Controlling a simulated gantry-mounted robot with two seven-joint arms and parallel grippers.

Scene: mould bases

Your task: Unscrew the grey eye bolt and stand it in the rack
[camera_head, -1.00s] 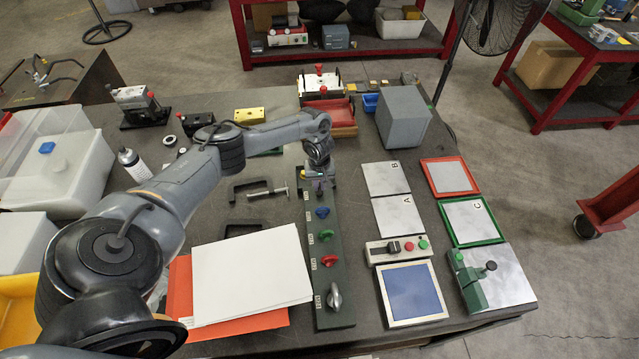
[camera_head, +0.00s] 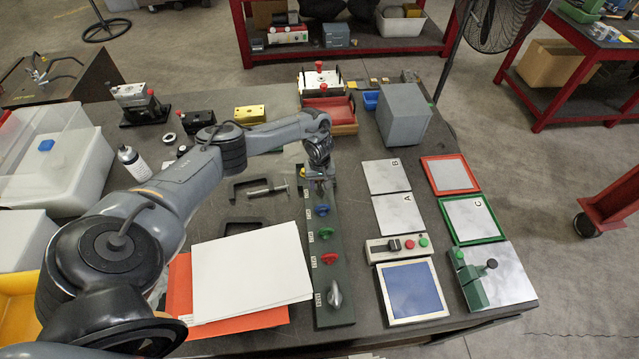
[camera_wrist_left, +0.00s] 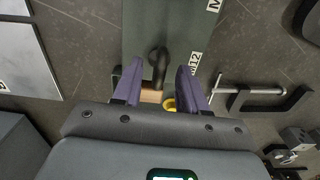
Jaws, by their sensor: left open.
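The long dark green rack (camera_head: 345,320) lies lengthwise on the table with several labelled places. A large silver-grey eye bolt (camera_head: 334,296) stands at its front end. Blue (camera_head: 322,210), green (camera_head: 326,233) and red (camera_head: 329,258) eye bolts stand behind it. My left gripper (camera_head: 320,182) is over the rack's far end. In the left wrist view its purple fingers (camera_wrist_left: 160,88) are open, spread on both sides of a dark grey bolt-like piece (camera_wrist_left: 158,62) near the M12 label. Whether the fingers touch it I cannot tell. A yellow ring (camera_wrist_left: 168,104) shows between the fingers, partly hidden.
White sheets (camera_head: 250,275) on an orange folder lie left of the rack. A black clamp (camera_head: 262,187) lies left of the gripper. Silver plates (camera_head: 398,214) and a control box (camera_head: 398,248) are to the right. A grey block (camera_head: 403,115) stands behind.

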